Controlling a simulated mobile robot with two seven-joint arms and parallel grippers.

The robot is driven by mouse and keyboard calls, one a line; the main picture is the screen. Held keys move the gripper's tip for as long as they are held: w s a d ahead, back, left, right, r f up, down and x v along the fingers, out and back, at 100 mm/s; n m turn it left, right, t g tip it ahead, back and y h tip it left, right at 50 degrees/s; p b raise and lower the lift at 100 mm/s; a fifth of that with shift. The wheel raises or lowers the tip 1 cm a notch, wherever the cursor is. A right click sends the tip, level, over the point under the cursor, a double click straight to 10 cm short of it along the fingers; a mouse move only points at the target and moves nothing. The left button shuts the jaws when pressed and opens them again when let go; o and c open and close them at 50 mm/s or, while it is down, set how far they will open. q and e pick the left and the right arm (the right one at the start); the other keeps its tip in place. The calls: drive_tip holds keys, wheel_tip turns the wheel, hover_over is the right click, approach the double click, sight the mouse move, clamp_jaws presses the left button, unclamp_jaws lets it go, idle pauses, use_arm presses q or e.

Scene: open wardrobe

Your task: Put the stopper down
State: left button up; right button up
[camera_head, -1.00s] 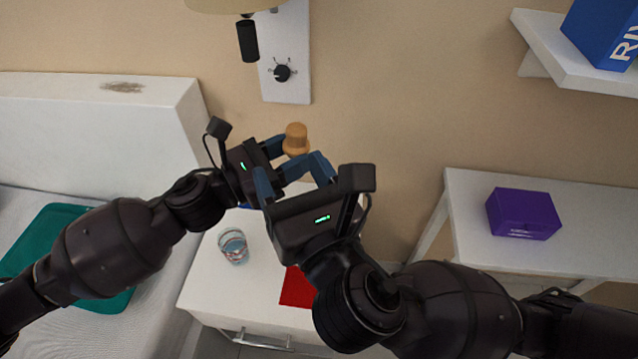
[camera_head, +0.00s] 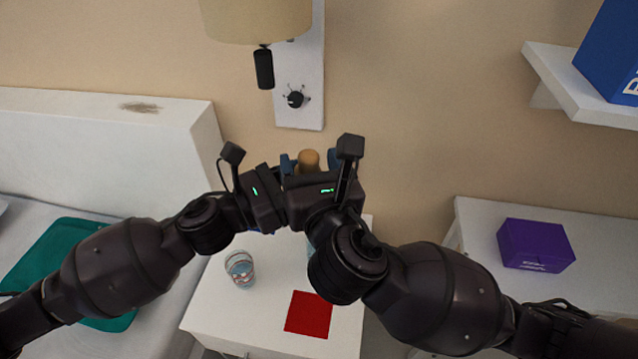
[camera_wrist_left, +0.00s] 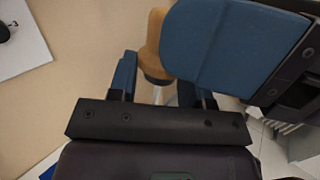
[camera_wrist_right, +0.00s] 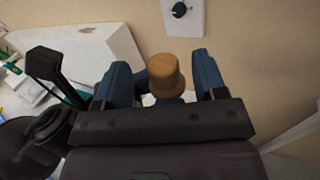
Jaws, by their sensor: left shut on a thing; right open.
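The stopper (camera_head: 309,160) is a tan cork knob, upright between the two grippers. It also shows in the left wrist view (camera_wrist_left: 154,48) and in the right wrist view (camera_wrist_right: 166,75). A clear glass bottle (camera_head: 312,249) shows in part below my right wrist. My left gripper (camera_wrist_left: 165,92) is shut just below the knob, apparently on the bottle's neck, which is mostly hidden. My right gripper (camera_wrist_right: 164,78) is open, its fingers on either side of the stopper. Contact cannot be made out.
A white nightstand (camera_head: 225,310) bears a drinking glass (camera_head: 240,268) and a flat red square (camera_head: 309,314). A lamp (camera_head: 258,20) hangs above at the wall. A bed with a teal item (camera_head: 50,255) is left; a white table with a purple box (camera_head: 535,245) is right.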

drive_tip(key=shift+x, duration=1.25)
drive_tip(key=c, duration=0.9)
use_arm(q)
drive_tip(key=o, duration=1)
use_arm(e)
drive_tip(key=shift+c, duration=0.6)
use_arm(q)
drive_tip(key=shift+o, duration=0.2)
drive_tip(key=shift+s, duration=0.1)
drive_tip(key=shift+s+d, duration=0.1)
